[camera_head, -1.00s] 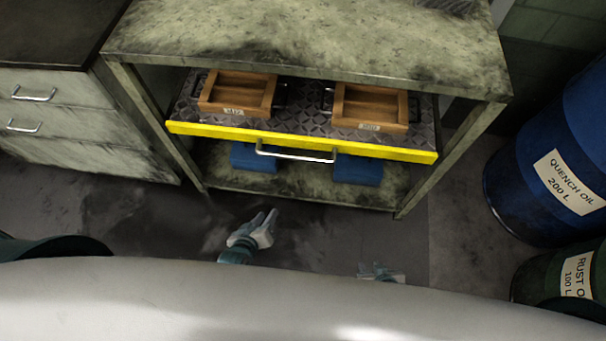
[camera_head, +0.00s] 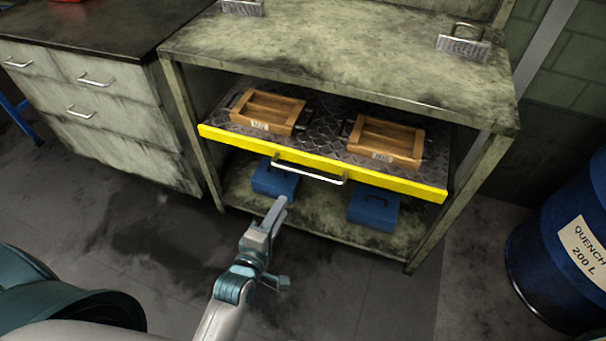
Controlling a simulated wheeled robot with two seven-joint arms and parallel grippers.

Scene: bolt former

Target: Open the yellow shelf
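The yellow shelf (camera_head: 400,184) is a sliding tray with a yellow front edge and a patterned metal floor, under the grey-green bench top. Its front edge overlaps the bench legs in the picture. A silver bar handle (camera_head: 310,176) sits mid-front. Two wooden boxes with labels, a left one (camera_head: 268,111) and a right one (camera_head: 385,142), lie on the shelf. My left gripper (camera_head: 279,207) is in front of and below the handle, its fingers pointing up toward it, apart from it in the picture. I see it nearly edge-on, so its finger gap is hidden. My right gripper is not in view.
Two blue boxes (camera_head: 275,178) (camera_head: 373,208) rest on the bench's lower shelf. A drawer cabinet (camera_head: 125,115) stands at the left. A blue quench oil drum (camera_head: 555,250) stands at the right. Metal brackets (camera_head: 463,47) stand on the bench top. Floor in front is clear.

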